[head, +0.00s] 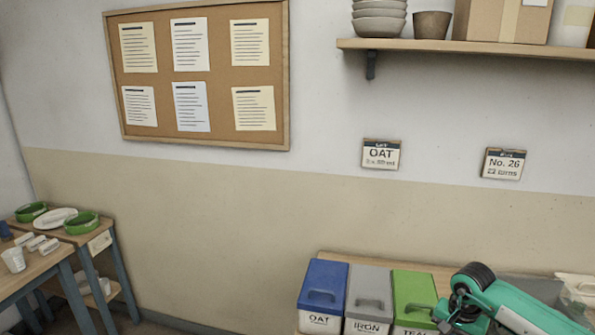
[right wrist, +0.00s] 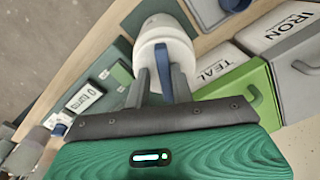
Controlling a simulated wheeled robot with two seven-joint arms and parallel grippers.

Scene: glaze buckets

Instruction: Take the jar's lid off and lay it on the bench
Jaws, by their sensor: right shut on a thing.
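A blue upright grip (right wrist: 161,62) shows on the lid. My right gripper (right wrist: 162,82) has its two dark fingers on either side of this blue grip and is shut on it. I cannot tell whether the lid is seated on the jar or lifted a little. The jar and lid do not show in the head view, where only my right arm enters at the lower right. My left gripper is not in view.
Blue OAT (head: 322,290), grey IRON (head: 369,292) and green TEAL (head: 413,295) buckets stand in a row on the bench. In the right wrist view, a labelled dark plate (right wrist: 84,97) lies left of the jar. A side table (head: 102,240) with green rings stands far left.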

